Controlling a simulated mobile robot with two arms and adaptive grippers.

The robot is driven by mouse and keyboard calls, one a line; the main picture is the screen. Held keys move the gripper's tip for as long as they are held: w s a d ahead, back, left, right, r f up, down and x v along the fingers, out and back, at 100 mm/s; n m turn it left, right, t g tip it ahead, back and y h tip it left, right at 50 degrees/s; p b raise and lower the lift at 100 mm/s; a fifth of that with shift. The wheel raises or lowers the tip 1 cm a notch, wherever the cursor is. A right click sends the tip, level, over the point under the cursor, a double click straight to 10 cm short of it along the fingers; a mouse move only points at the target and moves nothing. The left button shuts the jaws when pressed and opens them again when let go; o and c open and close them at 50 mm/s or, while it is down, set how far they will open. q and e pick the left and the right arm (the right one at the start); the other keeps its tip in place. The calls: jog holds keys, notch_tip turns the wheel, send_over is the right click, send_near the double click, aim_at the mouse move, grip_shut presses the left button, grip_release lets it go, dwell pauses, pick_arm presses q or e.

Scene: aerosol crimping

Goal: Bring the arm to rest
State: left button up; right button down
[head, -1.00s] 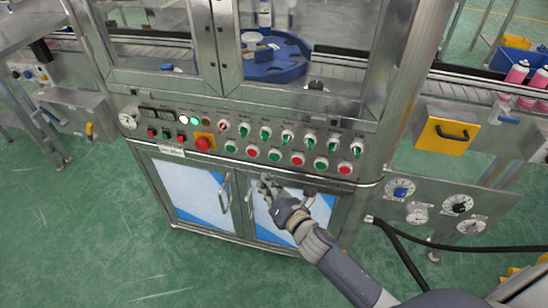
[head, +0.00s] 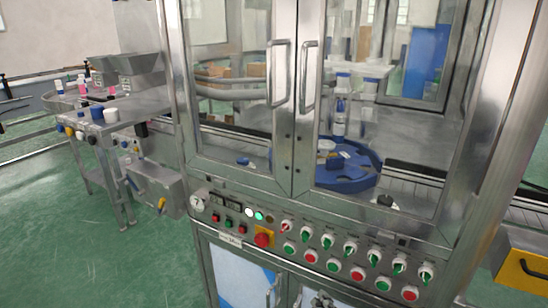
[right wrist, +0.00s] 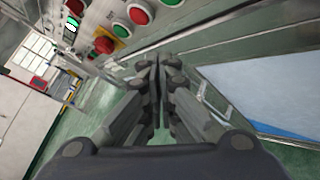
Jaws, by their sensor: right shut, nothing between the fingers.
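My right gripper (right wrist: 155,62) shows in the right wrist view with its fingers together and nothing between them. It is in front of the crimping machine's lower cabinet, below the control panel (head: 330,250). In the head view only a small part of the right gripper (head: 322,300) shows at the bottom edge, by the lower doors. The panel's red emergency button (head: 263,240) also shows in the right wrist view (right wrist: 104,42). My left gripper is not in any view.
The machine's glass doors (head: 293,100) are shut, with a blue rotary table (head: 345,180) behind them. A yellow-fronted box (head: 522,268) juts out at the right. A side station (head: 110,100) with cups and bottles stands at the left. The green floor (head: 60,220) at the left is clear.

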jog(key=s+d+f+m+g+h, duration=0.1)
jog(key=s+d+f+m+g, duration=0.15)
jog(key=s+f+m, duration=0.55)
jog(key=s+d+f+m+g+h+p, duration=0.1)
jog(key=s+f+m+g, duration=0.3)
jog(key=f, duration=0.9)
jog(key=s+d+f+m+g+h, duration=0.1)
jog(key=s+d+f+m+g, duration=0.15)
jog(key=s+f, duration=0.65)
jog(key=s+f+m+g, duration=0.2)
jog(key=s+f+m, duration=0.2)
jog(key=s, duration=0.5)
jog(key=s+f+m+g, duration=0.1)
jog(key=s+f+m, duration=0.3)
jog(key=s, duration=0.5)
jog(key=s+f+m+g, duration=0.2)
jog(key=s+f+m, duration=0.2)
jog(key=s, duration=0.5)
jog(key=shift+s+d+f+m+g+p, duration=0.25)
jog(key=shift+d+f+m+g+p, duration=0.05)
jog(key=shift+d+m+p, duration=0.15)
